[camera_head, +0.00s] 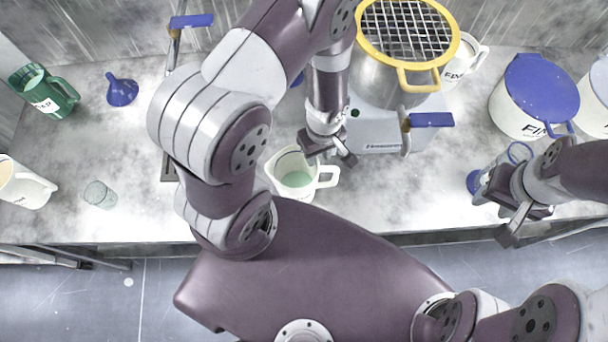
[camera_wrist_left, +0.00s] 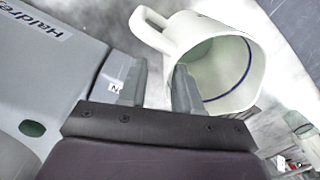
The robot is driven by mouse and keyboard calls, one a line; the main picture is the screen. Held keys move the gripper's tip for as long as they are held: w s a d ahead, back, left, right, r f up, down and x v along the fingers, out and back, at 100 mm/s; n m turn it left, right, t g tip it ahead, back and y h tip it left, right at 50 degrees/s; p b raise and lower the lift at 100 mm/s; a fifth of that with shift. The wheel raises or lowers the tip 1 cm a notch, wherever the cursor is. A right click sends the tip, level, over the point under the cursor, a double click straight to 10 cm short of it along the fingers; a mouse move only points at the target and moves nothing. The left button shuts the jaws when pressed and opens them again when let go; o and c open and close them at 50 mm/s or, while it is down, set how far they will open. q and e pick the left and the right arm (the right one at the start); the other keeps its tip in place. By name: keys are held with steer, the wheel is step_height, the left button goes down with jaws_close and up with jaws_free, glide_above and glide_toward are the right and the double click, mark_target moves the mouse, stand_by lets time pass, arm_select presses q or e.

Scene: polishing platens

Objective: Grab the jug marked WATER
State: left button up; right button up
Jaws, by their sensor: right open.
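A white jug (camera_head: 297,182) with pale green liquid stands on the bench in front of the machine, its handle to the right. Any lettering on it is hidden. In the left wrist view the jug (camera_wrist_left: 232,72) shows its open mouth, and its handle (camera_wrist_left: 150,28) lies beyond my fingertips. My left gripper (camera_head: 328,154) is open and empty, just above and behind the jug's handle; its two fingers (camera_wrist_left: 158,82) stand apart. My right gripper (camera_head: 512,216) is open near the bench's front edge at the right. No readable WATER mark shows on any vessel.
A green jug (camera_head: 44,92), a white jug (camera_head: 24,188), a clear beaker (camera_head: 99,195) and a blue funnel (camera_head: 122,91) stand left. A steel pot (camera_head: 384,76) sits on the machine (camera_head: 378,138). A blue-lidded white container (camera_head: 516,116) stands right, behind a clear blue-ended vessel (camera_head: 498,164).

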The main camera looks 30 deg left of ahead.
arm_select(q)
steer(key=f, duration=0.2)
steer(key=s+f, duration=0.1)
steer(key=f, duration=0.1)
steer(key=shift+s+a+f, duration=0.1)
steer(key=shift+a, duration=0.3)
steer(key=shift+c, duration=0.9)
jaws_close()
